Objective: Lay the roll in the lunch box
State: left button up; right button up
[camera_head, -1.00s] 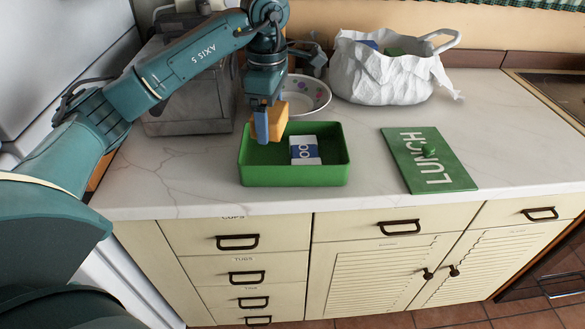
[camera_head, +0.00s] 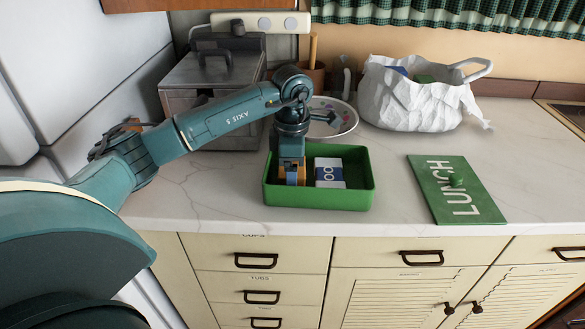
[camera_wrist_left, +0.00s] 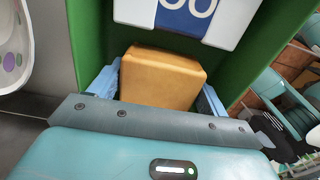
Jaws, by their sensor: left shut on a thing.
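The roll (camera_wrist_left: 162,76) is an orange-brown block between the two blue fingers of my left gripper (camera_wrist_left: 160,88) in the left wrist view. In the head view my left gripper (camera_head: 291,178) points down inside the left part of the green lunch box (camera_head: 318,198), shut on the roll (camera_head: 281,174). The roll is low in the box; whether it touches the floor is hidden. A white and blue packet (camera_head: 329,172) lies in the box just right of the roll. My right gripper is in neither view.
The green LUNCH lid (camera_head: 457,190) lies flat on the counter to the right. A white bag (camera_head: 412,98), a patterned plate (camera_head: 333,117) and a metal box (camera_head: 205,85) stand behind. The counter between box and lid is clear.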

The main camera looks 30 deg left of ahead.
pick_arm(q)
jog(key=o, duration=1)
jog(key=shift+r, duration=0.25)
notch_tip(320, 180, up, 12)
jog(key=shift+f, duration=0.15)
dwell(0.3)
